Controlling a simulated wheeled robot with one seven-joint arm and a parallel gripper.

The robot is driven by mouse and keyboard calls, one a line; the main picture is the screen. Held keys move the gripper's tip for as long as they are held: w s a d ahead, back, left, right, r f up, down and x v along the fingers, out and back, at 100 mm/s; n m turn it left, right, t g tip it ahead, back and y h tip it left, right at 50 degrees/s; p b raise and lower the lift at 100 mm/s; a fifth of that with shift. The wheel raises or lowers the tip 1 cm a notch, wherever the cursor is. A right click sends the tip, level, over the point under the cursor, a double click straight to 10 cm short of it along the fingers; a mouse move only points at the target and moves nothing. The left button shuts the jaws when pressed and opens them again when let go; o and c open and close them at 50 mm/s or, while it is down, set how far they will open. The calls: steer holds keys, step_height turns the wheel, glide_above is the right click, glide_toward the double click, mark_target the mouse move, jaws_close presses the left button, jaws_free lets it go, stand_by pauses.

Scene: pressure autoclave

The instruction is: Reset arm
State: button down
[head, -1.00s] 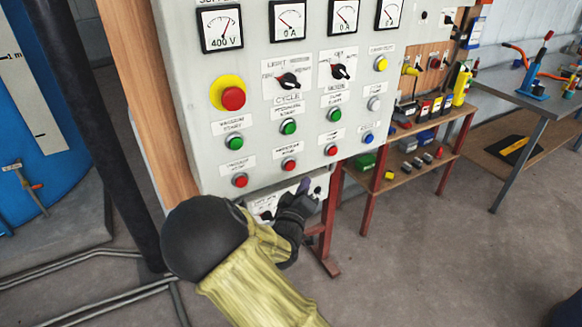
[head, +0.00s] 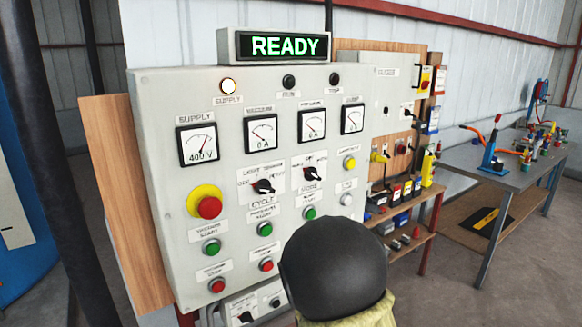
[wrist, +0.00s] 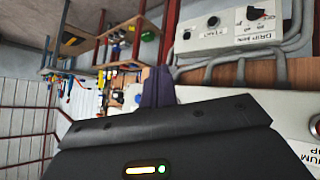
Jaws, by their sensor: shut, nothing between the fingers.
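My gripper (wrist: 156,88) shows in the wrist view as dark purplish fingertips beyond the black wrist housing; they are shut and empty. In the head view my gripper is hidden behind my dark round arm joint and yellow sleeve, at the lower middle. The grey control panel (head: 155,110) stands behind the arm, and part of its lower right is covered. Its green display (head: 280,46) reads READY and the supply lamp (head: 228,86) is lit. A small grey switch box (head: 262,303) sits below the panel; a switch box with cables (wrist: 225,32) shows in the wrist view.
A red-framed shelf (head: 428,232) with several small items stands right of the panel. Farther right is a grey workbench (head: 512,178) with tools. A dark post (head: 50,160) and a blue vessel (head: 15,240) are at the left. Open floor lies at the lower right.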

steer(key=s+d+r+m+g+y+p, duration=0.1)
steer(key=s+d+r+g+p, duration=0.1)
steer(key=s, duration=0.7)
steer(key=s+d+r+m+g+p, duration=0.1)
steer(key=s+d+r+g, duration=0.4)
steer(key=s, duration=0.5)
steer(key=shift+s+d+r+y+p, duration=0.3)
steer(key=shift+r+y+p, duration=0.1)
steer(key=shift+r, duration=0.15)
